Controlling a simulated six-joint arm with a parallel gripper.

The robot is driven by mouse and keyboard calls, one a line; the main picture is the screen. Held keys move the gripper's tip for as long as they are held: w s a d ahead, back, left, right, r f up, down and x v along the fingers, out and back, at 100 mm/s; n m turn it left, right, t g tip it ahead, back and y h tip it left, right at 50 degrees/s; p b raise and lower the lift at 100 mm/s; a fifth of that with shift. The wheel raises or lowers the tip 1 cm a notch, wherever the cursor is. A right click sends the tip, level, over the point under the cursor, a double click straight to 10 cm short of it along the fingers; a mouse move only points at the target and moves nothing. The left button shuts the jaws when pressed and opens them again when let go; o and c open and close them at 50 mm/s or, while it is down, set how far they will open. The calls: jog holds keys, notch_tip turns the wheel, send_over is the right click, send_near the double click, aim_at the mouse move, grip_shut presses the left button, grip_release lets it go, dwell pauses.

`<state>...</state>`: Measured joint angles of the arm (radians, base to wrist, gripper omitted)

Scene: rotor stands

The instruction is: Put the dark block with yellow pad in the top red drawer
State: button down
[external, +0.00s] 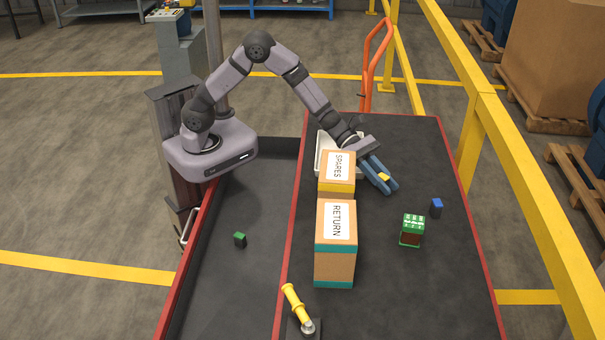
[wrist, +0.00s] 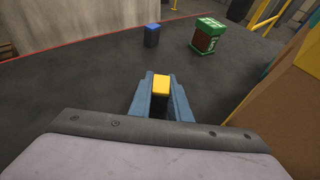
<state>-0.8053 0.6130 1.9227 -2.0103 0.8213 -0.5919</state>
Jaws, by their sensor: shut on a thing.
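The dark block with the yellow pad (wrist: 161,88) is between the two blue fingers of my gripper (wrist: 161,92) in the wrist view. Its yellow top faces up and its dark side shows below. In the external view my gripper (external: 383,176) is shut on the block (external: 384,177), beyond and to the right of the box marked SPARES. Only the yellow pad is clear there. Whether the block touches the surface below, I cannot tell. No red drawer can be made out clearly in either view.
The SPARES box (external: 337,173) and the RETURN box (external: 336,245) stand mid-table. A white tray (external: 324,160) is behind them. A green-topped block (external: 411,230) and a blue block (external: 436,208) are at right. A small green block (external: 240,239) and a yellow-handled tool (external: 294,298) lie further left.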

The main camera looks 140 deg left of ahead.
aim_at(385, 178)
notch_tip(385, 178, up, 10)
jog(key=shift+r+b, duration=0.1)
jog(key=shift+b, duration=0.65)
